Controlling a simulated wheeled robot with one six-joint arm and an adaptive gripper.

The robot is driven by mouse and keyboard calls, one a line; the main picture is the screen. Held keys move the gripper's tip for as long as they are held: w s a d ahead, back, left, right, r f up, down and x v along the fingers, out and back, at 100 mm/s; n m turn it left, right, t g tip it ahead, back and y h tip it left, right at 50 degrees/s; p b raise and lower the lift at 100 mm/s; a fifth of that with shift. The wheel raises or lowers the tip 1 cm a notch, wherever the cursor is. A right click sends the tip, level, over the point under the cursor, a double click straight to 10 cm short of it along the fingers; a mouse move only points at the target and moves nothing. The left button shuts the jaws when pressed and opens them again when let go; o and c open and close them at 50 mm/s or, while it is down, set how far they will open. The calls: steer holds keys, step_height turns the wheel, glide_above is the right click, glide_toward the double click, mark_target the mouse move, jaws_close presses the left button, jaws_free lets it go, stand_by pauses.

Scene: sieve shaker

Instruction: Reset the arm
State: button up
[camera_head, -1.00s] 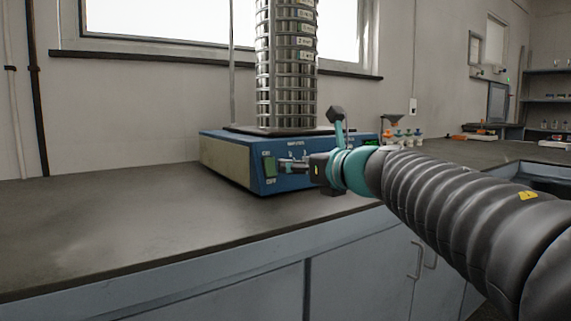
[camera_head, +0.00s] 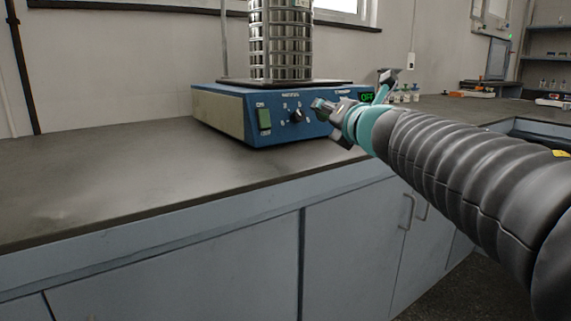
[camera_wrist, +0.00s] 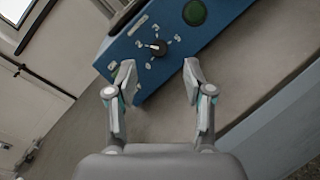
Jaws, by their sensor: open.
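My gripper (camera_head: 322,107) is in front of the right part of the blue sieve shaker's front panel in the head view. In the wrist view my gripper (camera_wrist: 158,82) is open, with its two fingers apart and nothing between them. The blue sieve shaker (camera_head: 231,112) stands on the counter with a metal sieve stack (camera_head: 281,45) on top. Its black dial (camera_head: 297,115) and green switch (camera_head: 264,119) show clear of the fingers. A green display on the panel reads OFF.
The dark counter (camera_head: 110,180) is bare to the left of the shaker. Small bottles (camera_head: 405,95) stand behind my arm on the right. Blue-grey cabinets (camera_head: 210,260) with handles lie under the counter. A wall is behind the shaker.

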steer(key=s+d+f+m+g+h+p, duration=0.1)
steer(key=s+d+f+m+g+h, duration=0.15)
steer(key=d+f+m+h, duration=0.85)
steer(key=s+d+f+m+g+y+p, duration=0.25)
steer(key=s+f+m+g, duration=0.3)
steer(key=s+m, duration=0.65)
steer(key=s+a+f+m+g+y+p, duration=0.1)
steer(key=s+a+m+p, duration=0.1)
steer(key=s, duration=0.3)
steer(key=s+a+f+m+g+y+p, duration=0.1)
steer(key=s+a+f+m+p, duration=0.1)
steer(key=s+m+p, duration=0.1)
steer(key=s+a+f+m+g+y+p, duration=0.1)
steer(key=s+a+f+m+p, duration=0.1)
steer(key=s, duration=0.6)
steer(key=shift+a+f+m+g, duration=0.3)
steer(key=shift+a+m, duration=0.25)
steer(key=shift+m, duration=0.35)
steer(key=shift+s+y, duration=0.1)
steer(key=shift+y, duration=0.15)
